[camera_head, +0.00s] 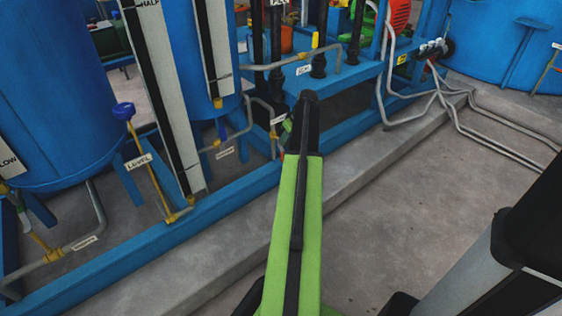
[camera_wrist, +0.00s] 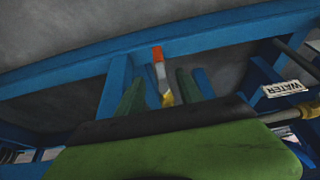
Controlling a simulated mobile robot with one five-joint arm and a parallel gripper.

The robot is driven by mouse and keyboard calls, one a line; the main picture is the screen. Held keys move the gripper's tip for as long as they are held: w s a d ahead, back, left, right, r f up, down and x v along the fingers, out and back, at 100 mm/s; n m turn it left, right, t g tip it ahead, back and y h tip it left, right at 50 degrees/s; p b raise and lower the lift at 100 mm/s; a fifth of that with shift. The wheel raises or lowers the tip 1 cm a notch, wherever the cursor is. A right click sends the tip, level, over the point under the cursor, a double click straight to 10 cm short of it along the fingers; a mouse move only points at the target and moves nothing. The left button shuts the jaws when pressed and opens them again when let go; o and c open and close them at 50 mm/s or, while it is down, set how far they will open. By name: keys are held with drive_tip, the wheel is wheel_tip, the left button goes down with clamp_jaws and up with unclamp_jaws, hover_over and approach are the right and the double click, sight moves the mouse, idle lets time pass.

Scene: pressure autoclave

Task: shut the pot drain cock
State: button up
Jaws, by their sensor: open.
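In the wrist view a small cock with an orange-red tipped handle (camera_wrist: 158,55) and a yellow brass body (camera_wrist: 167,98) shows in front of a blue frame. No label for the pot drain can be read on it, so I cannot confirm its name. My gripper (camera_wrist: 160,78) is open. Its two dark green fingers stand left and right of the cock, with a gap on each side in the picture. Whether the fingertips reach as deep as the handle I cannot tell. In the head view my arm hides most of this place, and only a bit of my gripper (camera_head: 287,126) shows.
A WATER label (camera_wrist: 289,88) and a pipe lie right of my gripper in the wrist view. Blue frame rails (camera_head: 110,262) run along a concrete plinth (camera_head: 190,275). A LEVEL pipe with a blue knob (camera_head: 123,111) stands at left.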

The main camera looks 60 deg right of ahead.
sight(282, 152)
drive_tip(key=b+x, duration=0.9)
drive_tip(key=x, duration=0.3)
drive_tip(key=shift+s+d+f+b, duration=0.1)
drive_tip(key=shift+f+b, duration=0.15)
drive_tip(key=shift+b, duration=0.15)
drive_tip(key=shift+r, duration=0.1)
clamp_jaws()
idle(0.3)
